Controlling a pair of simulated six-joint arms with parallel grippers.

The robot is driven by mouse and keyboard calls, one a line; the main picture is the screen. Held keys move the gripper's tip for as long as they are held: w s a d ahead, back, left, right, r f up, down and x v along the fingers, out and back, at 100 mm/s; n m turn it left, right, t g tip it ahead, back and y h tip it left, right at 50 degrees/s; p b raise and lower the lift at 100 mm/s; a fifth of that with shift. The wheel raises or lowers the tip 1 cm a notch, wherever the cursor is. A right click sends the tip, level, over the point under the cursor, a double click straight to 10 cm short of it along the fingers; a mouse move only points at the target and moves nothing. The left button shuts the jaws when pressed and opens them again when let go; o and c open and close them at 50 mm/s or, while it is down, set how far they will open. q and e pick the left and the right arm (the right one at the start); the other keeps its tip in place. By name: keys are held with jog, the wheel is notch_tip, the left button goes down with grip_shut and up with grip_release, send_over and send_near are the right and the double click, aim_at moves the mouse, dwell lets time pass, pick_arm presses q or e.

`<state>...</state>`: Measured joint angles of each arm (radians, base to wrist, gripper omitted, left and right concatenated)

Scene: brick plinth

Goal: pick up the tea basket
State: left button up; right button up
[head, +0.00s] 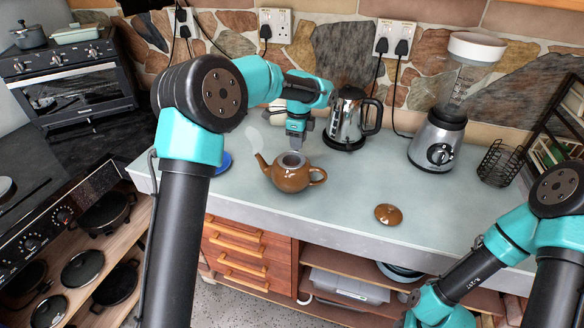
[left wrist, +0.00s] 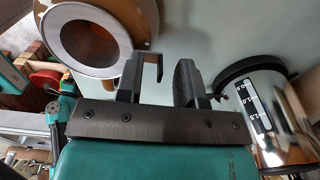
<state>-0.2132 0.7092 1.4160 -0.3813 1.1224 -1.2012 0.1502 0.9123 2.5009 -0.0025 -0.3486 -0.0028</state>
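The brown teapot (head: 290,178) stands on the pale counter with its lid off and faint steam by the spout. A grey metal ring in its mouth looks like the rim of the tea basket (head: 291,160). In the left wrist view, the tea basket (left wrist: 62,33) shows as a silver ring around a brown inside, to the left of my fingers. My left gripper (head: 296,142) is just above the teapot's mouth. In the left wrist view the fingers of my left gripper (left wrist: 168,72) are apart with nothing between them.
The brown lid (head: 388,214) lies on the counter to the right. A steel kettle (head: 346,122) stands close behind the teapot, and a blender (head: 437,140) and wire holder (head: 498,163) stand farther right. A blue item (head: 223,162) is partly hidden behind my left arm.

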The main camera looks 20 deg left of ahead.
dwell(0.4)
pick_arm(q)
grip_shut()
dwell(0.4)
